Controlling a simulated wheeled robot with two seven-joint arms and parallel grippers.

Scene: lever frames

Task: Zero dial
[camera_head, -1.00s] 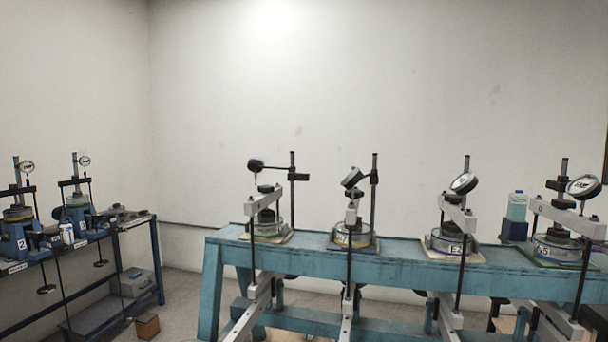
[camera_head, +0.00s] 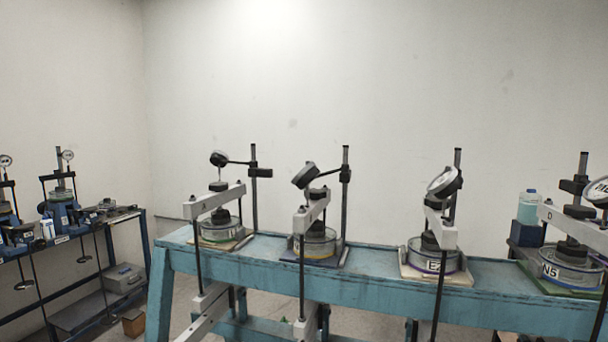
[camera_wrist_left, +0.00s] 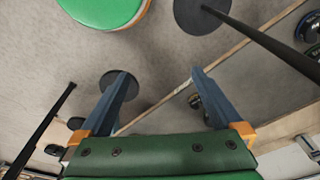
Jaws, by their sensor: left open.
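Several dial gauges stand on the blue bench in the head view. One dial (camera_head: 219,158) at the left is seen edge-on. A second dial (camera_head: 305,175) is tilted. A third dial (camera_head: 443,182) shows part of its white face. A fourth dial (camera_head: 597,190) is cut by the right edge. I cannot read any needle, and I cannot tell which dial the task means. My left gripper (camera_wrist_left: 161,78) shows in the left wrist view, open, with nothing between its fingers. It is not in the head view. My right gripper is in neither view.
The blue bench (camera_head: 385,298) runs across the front, with upright posts and white lever beams. A bottle (camera_head: 528,206) stands between the two right devices. A second bench (camera_head: 92,292) is at the left. A green round seat (camera_wrist_left: 100,8) shows in the left wrist view.

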